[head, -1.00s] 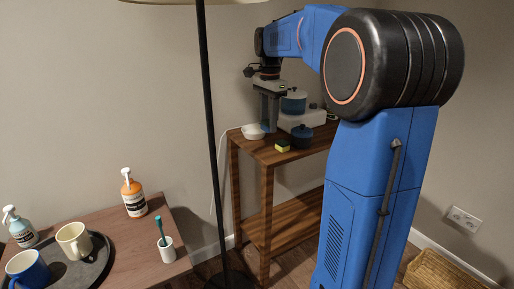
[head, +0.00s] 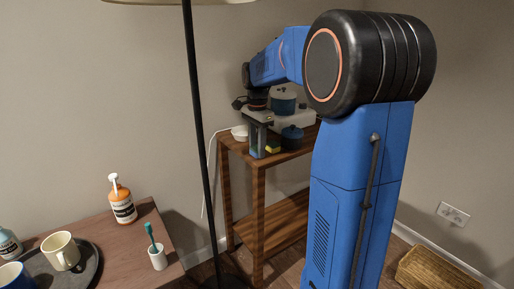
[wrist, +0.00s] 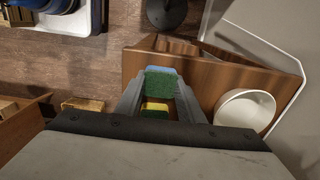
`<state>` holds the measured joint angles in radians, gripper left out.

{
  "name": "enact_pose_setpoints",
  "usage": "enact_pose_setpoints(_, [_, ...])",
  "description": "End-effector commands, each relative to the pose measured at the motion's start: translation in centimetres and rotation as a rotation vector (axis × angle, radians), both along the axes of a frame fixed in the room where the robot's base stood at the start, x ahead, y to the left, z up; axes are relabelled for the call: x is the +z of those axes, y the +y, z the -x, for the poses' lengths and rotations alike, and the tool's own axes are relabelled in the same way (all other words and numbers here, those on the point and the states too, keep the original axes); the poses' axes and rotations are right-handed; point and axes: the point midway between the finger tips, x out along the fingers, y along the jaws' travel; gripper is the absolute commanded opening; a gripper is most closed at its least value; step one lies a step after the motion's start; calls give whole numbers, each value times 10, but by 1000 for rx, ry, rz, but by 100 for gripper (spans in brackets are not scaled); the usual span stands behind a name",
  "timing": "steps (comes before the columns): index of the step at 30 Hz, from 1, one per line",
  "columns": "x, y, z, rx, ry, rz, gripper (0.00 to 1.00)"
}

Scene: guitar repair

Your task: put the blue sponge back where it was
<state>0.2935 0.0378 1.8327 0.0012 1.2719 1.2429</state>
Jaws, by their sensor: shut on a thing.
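My gripper (head: 257,152) is low over the top of the wooden shelf, just left of a yellow-and-green sponge (head: 273,147). In the wrist view my gripper (wrist: 160,92) is shut on the blue sponge (wrist: 162,71), whose green scouring face shows between the fingers. The yellow-and-green sponge (wrist: 155,106) also shows between the fingers in the wrist view. In the head view the fingers mostly hide the blue sponge. I cannot tell whether it touches the shelf top.
A side table (head: 128,240) is at lower left.

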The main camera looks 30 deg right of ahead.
Motion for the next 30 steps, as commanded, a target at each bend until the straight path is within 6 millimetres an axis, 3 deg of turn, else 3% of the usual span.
enact_pose_setpoints(11, [-4,0,0,0,0,0,10])
enact_pose_setpoints(12, [-3,0,0,0,0,0,44])
enact_pose_setpoints(14, [-3,0,0,0,0,0,53])
enact_pose_setpoints(24, [0,0,0,0,-1,0,53])
enact_pose_setpoints(30, [23,0,-1,0,-4,1,53])
